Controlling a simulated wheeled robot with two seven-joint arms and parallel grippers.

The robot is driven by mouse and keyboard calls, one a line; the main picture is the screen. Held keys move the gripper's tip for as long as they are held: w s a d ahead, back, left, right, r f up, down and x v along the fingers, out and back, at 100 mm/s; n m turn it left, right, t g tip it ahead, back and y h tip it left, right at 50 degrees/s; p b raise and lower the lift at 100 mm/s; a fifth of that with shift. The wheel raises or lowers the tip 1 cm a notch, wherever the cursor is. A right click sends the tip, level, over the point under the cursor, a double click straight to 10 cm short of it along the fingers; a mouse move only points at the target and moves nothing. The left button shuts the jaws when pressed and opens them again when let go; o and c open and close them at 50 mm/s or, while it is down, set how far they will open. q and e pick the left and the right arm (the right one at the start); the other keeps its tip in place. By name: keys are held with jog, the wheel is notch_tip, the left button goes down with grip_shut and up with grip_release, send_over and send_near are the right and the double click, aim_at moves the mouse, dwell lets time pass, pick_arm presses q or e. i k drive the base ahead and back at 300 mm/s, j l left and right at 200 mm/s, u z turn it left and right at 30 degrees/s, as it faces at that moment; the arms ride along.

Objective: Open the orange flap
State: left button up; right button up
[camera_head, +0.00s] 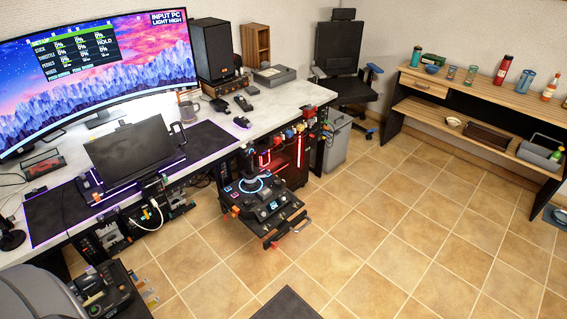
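I cannot single out the orange flap with certainty at this size. Small orange parts show on the black joystick console (262,207) in the middle, including one at its front tray (274,245). More small coloured parts, some orange or red, show on the panel (300,133) at the desk's right end. The black control unit (100,290) at the lower left also has small orange and yellow parts. Whether any of these is a flap, open or shut, is too small to tell. Neither of my grippers is in view.
A white desk (215,130) carries a curved monitor (100,70), a laptop (130,150) and a speaker (212,50). A grey chair (35,295) is at the lower left. A wooden shelf table (485,92) stands at the right. The tiled floor (400,220) between is clear.

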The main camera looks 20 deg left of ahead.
aim_at(235, 209)
jog(key=u, duration=1.2)
